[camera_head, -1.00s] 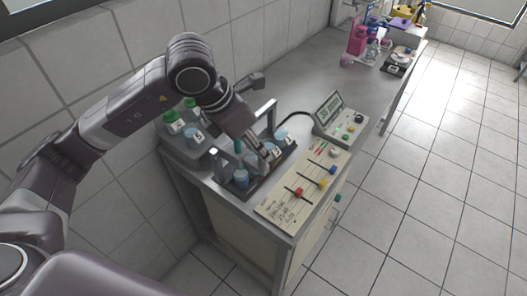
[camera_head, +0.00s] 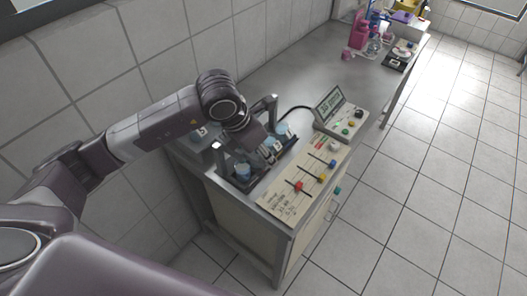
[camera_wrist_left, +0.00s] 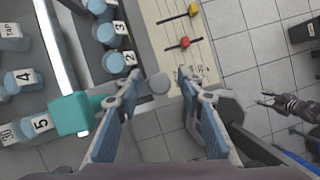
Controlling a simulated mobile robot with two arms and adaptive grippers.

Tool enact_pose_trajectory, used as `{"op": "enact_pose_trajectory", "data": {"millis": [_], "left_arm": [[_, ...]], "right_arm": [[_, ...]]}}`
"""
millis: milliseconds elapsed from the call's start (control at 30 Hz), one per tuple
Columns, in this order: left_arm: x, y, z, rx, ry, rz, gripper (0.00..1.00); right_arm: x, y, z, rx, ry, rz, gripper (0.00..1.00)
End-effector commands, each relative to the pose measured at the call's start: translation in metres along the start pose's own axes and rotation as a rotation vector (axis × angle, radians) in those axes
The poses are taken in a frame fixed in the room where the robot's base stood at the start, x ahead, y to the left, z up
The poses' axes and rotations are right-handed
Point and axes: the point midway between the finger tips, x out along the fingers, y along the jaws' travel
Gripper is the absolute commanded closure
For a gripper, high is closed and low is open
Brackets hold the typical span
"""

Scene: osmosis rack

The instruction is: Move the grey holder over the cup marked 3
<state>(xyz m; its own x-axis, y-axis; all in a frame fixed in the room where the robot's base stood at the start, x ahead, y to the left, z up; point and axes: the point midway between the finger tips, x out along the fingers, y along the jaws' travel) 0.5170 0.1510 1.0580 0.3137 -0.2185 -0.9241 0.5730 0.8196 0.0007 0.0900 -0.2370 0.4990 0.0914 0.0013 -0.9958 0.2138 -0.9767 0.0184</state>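My left gripper (camera_head: 268,153) points down over the dark rack (camera_head: 243,187) on the bench. In the left wrist view its two fingers (camera_wrist_left: 158,76) are apart, with a small grey round knob (camera_wrist_left: 159,83) between the tips. This may be the grey holder's top; I see no clear contact. The cup marked 3 (camera_wrist_left: 107,33) stands in a row beside the cup marked 2 (camera_wrist_left: 115,62), left of the tips. A teal block (camera_wrist_left: 70,115) lies left of the left finger.
Labelled bottles 4 (camera_wrist_left: 20,80) and 5 (camera_wrist_left: 35,127) stand left of a white rail (camera_wrist_left: 55,35). A slider panel (camera_head: 300,185) and a display box (camera_head: 332,108) sit beside the rack. The bench behind is clear up to the pink bottle (camera_head: 358,30).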

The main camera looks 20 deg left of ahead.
Motion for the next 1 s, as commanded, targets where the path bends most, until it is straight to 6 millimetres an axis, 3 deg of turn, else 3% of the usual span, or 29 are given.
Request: {"op": "enact_pose_trajectory", "data": {"millis": [33,300,667,1000], "left_arm": [[0.0,0.0,0.0,0.0,0.0,0.0,0.71],[-0.001,0.0,0.0,0.0,-0.001,0.0,1.0],[0.002,0.001,0.004,-0.001,-0.003,0.0,1.0],[0.027,0.017,0.057,-0.001,-0.01,0.003,1.0]], "right_arm": [[0.0,0.0,0.0,0.0,0.0,0.0,0.64],[0.0,0.0,0.0,0.0,0.0,0.0,0.64],[0.004,-0.003,0.0,0.001,0.001,-0.003,0.64],[0.047,-0.009,0.009,0.003,-0.006,-0.009,0.64]]}}
